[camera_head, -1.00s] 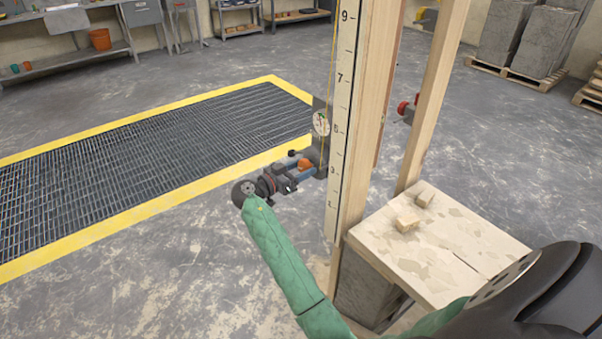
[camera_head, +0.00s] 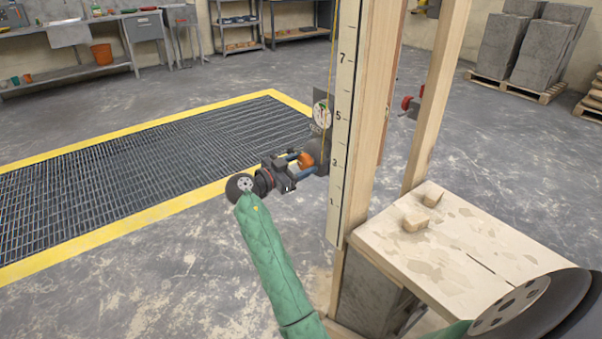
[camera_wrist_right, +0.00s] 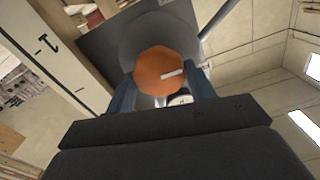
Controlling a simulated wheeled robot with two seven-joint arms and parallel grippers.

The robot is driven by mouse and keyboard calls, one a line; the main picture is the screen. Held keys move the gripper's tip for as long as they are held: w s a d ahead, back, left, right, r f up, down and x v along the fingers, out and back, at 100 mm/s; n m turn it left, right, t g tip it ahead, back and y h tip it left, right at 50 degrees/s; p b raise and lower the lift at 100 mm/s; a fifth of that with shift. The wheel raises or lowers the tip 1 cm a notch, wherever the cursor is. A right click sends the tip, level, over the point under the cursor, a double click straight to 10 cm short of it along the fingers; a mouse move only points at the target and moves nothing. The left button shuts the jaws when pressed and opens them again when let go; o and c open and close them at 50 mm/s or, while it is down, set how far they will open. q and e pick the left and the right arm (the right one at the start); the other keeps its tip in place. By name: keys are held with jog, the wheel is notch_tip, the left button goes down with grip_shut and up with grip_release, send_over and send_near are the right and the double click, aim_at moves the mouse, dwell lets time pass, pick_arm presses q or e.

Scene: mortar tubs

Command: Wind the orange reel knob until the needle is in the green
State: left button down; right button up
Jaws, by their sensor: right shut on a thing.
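The orange reel knob (camera_head: 307,159) sits on a dark reel at the left side of the tall post. My right gripper (camera_head: 300,163) reaches it from the left and is shut on it, with a blue finger on either side. In the right wrist view, the faceted knob (camera_wrist_right: 155,68) fills the space between the fingers and shows a white mark on its face. The round gauge (camera_head: 321,115) is on a grey plate above the reel. It is too small to tell where its needle points. My left gripper is not in view.
A numbered scale board (camera_head: 342,120) runs up the wooden post right beside the reel. A mortar-stained table (camera_head: 460,245) with small blocks stands to the right. A yellow-edged floor grate (camera_head: 150,160) lies to the left, and the floor around it is clear.

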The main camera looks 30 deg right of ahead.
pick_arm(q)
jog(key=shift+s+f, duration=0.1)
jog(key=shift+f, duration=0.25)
pick_arm(e)
jog(key=o, duration=1)
jog(key=a, duration=0.3)
jog(key=shift+s+a+f, duration=0.1)
jog(key=shift+s+a, duration=0.05)
jog(key=shift+a, duration=0.25)
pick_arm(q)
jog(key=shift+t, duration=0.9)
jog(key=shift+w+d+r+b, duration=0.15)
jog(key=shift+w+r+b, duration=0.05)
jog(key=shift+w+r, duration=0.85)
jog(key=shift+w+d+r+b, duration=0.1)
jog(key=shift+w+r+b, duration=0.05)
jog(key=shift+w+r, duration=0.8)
pick_arm(e)
send_near(303, 164)
jog(key=shift+d, duration=0.75)
